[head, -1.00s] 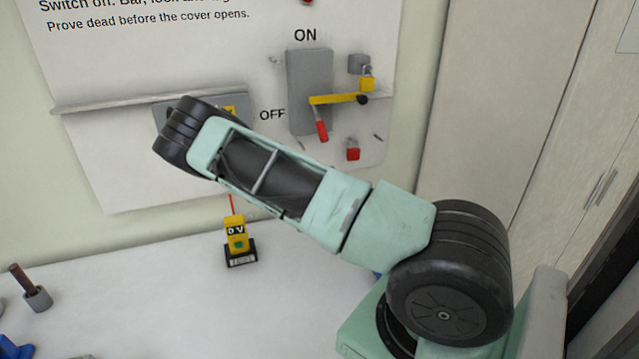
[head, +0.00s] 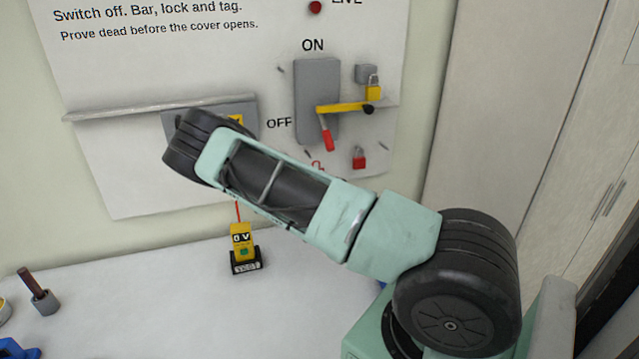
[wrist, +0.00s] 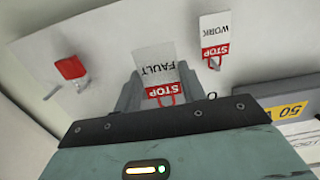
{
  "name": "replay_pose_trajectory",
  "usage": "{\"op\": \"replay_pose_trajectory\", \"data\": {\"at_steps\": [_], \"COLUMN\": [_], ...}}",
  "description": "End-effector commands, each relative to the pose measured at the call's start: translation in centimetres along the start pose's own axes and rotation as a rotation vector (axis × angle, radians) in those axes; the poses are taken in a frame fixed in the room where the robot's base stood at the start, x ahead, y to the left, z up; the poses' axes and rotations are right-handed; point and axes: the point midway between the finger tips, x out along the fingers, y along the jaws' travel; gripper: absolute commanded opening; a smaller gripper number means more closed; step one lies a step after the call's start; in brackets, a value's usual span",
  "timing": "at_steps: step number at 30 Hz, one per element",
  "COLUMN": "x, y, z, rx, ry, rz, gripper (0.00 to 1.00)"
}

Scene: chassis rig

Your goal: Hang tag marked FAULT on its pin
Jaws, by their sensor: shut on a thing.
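In the wrist view the white tag marked FAULT (wrist: 156,68), with a red STOP band, sits between the fingers of my gripper (wrist: 160,85), which is shut on it. The tag appears upside down in that view. A similar tag marked WORK (wrist: 215,32) shows apart from it, at upper right. In the head view my own arm hides my gripper and the FAULT tag. Small dark pins stick out of the white panel, one at the right (head: 384,145). Which pin is the FAULT tag's cannot be told.
The grey switch box (head: 316,85) has a red handle and a yellow bar (head: 342,107) with a yellow padlock (head: 373,90). A red padlock (head: 359,158) is at lower right. A long rail (head: 110,113) crosses the panel. A yellow tester (head: 242,238) stands on the white bench (head: 190,310).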

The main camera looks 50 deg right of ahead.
Motion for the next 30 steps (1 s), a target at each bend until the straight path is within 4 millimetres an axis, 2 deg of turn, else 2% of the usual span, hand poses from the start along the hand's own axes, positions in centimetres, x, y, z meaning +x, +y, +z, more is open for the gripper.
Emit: {"op": "replay_pose_trajectory", "data": {"at_steps": [30], "x": [4.9], "y": [0.0], "z": [-0.4], "rx": [0.0], "ry": [0.0], "rz": [0.0], "gripper": [0.2]}}
